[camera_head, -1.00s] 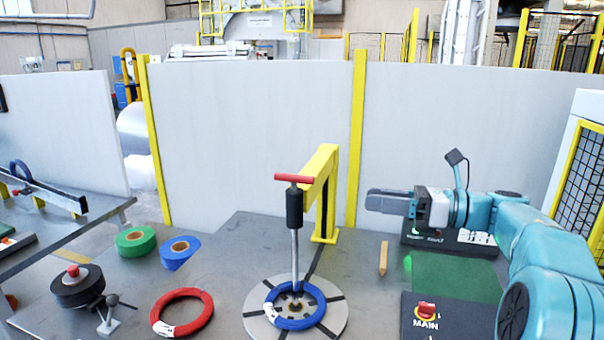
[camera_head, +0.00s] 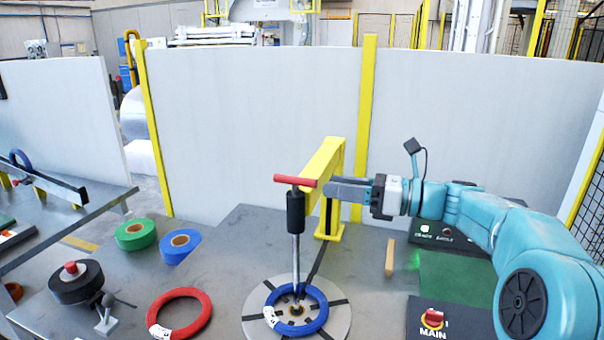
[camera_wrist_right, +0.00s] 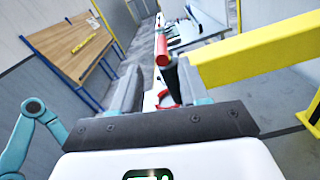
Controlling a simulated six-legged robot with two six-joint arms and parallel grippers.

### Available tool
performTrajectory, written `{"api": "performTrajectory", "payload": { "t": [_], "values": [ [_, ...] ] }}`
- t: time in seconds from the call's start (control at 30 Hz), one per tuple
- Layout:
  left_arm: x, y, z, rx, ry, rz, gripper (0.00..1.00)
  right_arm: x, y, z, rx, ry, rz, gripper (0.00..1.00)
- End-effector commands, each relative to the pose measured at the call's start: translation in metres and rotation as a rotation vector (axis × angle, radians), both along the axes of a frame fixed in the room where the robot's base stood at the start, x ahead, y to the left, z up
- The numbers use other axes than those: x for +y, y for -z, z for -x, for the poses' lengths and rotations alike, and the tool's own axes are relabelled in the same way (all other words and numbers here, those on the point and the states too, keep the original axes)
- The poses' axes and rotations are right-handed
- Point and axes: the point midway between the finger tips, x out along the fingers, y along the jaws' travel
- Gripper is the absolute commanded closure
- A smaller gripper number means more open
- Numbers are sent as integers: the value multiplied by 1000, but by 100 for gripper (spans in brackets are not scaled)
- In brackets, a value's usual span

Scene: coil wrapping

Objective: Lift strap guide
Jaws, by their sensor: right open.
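The strap guide (camera_head: 296,210) stands upright, with a red crossbar handle, a black sleeve and a metal rod. Its lower end is at the middle of the blue coil (camera_head: 297,318) on the round turntable (camera_head: 254,325). My right gripper (camera_head: 330,188) is level with the handle, just to its right, pointing left. In the right wrist view the red handle (camera_wrist_right: 161,50) shows between the two open fingers, with the black sleeve below it. Whether the fingers touch it cannot be told. My left gripper is not in view.
A yellow bracket (camera_head: 328,160) stands close behind the guide and my right gripper. A red coil (camera_head: 180,312), green roll (camera_head: 135,234), blue roll (camera_head: 180,246) and black roll (camera_head: 75,285) lie left. A wooden block (camera_head: 390,257) and a MAIN switch box (camera_head: 433,318) are right.

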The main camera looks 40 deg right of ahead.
Motion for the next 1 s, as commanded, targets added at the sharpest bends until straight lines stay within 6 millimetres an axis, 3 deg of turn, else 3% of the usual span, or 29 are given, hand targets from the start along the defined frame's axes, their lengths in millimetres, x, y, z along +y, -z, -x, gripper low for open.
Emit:
{"api": "performTrajectory", "payload": {
  "t": [0.1, 0.3, 0.5, 0.77, 0.9, 1.0],
  "values": [
    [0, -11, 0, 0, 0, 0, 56, 15, -4, -26, -1, -7, -3, 56],
    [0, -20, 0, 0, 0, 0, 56, 28, -2, -58, 0, -4, -2, 56],
    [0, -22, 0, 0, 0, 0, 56, 33, 0, -71, -2, -1, 0, 56],
    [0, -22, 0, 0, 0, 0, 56, 32, 0, -72, -1, 1, 1, 56],
    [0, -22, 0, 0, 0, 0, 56, 32, 0, -72, -1, 0, 0, 100],
    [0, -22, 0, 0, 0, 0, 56, 33, 0, -72, -1, 0, 0, 100]
  ]
}}
